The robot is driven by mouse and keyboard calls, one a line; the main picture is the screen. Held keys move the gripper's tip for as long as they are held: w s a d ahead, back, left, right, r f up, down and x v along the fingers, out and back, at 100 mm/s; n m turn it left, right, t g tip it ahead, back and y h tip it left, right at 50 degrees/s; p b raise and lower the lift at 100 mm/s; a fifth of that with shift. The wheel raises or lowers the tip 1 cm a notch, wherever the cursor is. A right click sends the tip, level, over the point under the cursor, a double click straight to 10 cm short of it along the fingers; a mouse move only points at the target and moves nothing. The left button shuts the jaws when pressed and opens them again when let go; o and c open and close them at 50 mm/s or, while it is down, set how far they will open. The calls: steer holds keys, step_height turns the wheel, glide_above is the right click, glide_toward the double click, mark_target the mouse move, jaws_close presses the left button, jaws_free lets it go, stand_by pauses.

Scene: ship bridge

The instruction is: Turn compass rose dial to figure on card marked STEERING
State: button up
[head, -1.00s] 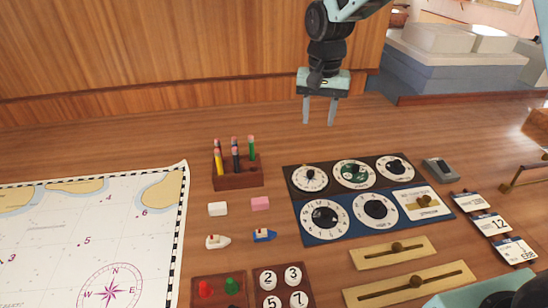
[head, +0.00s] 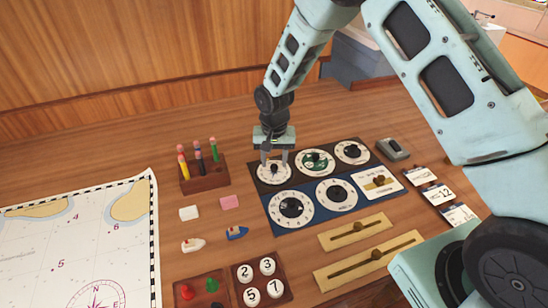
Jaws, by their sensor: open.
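My gripper (head: 274,162) points down over the upper-left white dial (head: 263,178) of the dark panel, open, its fingertips at either side of the dial's small dark knob. I cannot tell whether they touch it. To the right are a dial with a green centre (head: 315,161) and another white dial (head: 352,152). The dial markings are too small to tell which is the compass rose. Several cards lie at the right, among them an upper card (head: 422,175), a card reading 12 (head: 440,194) and a lower card (head: 459,215). Their small titles are unreadable.
A blue panel (head: 272,222) with two larger dials and a slider lies in front. Brass sliders (head: 355,232) lie nearer. A pencil block (head: 205,174) stands left of my gripper, with small blocks and toy boats below it. A chart (head: 75,235) covers the left.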

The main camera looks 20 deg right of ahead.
steer(key=shift+f, duration=0.55)
jaws_close()
steer(key=shift+n, duration=0.3)
